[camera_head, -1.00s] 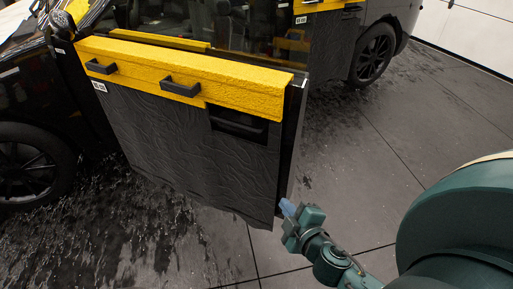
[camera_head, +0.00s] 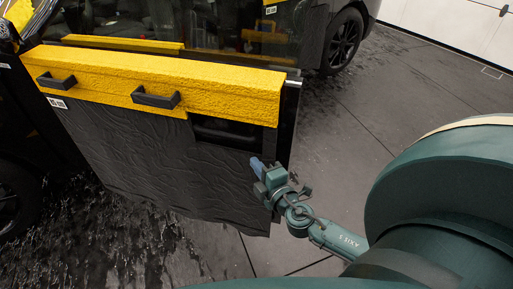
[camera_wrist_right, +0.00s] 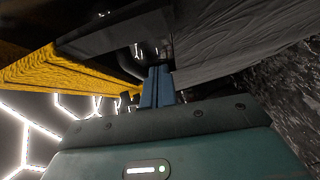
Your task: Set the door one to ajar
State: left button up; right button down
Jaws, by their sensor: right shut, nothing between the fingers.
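The car door (camera_head: 170,170) stands swung out from the car, its free edge toward the right. A yellow cover (camera_head: 215,85) with two black handles runs along its top, and wrinkled black sheeting covers the face below. A dark recess (camera_head: 225,131) sits under the cover near the free edge. My right gripper (camera_head: 257,163) is shut and empty in front of the door's lower right part, just below the recess. In the right wrist view its blue fingers (camera_wrist_right: 157,86) point toward a dark opening beside the sheeting; contact cannot be told. My left gripper is out of view.
The dark car body (camera_head: 330,20) with its rear wheel (camera_head: 342,42) is behind the door. Another wheel (camera_head: 12,205) is at the left. Open wet-looking floor (camera_head: 345,130) lies right of the door, and a white wall (camera_head: 460,30) stands beyond.

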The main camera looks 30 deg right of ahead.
aim_at(257, 151)
jog(key=w+d, duration=0.1)
jog(key=w, duration=0.2)
jog(key=w+d, duration=0.1)
jog(key=shift+w+d+f, duration=0.3)
jog(key=shift+w+f, duration=0.05)
jog(key=shift+w+d, duration=0.25)
jog(key=shift+d, duration=0.1)
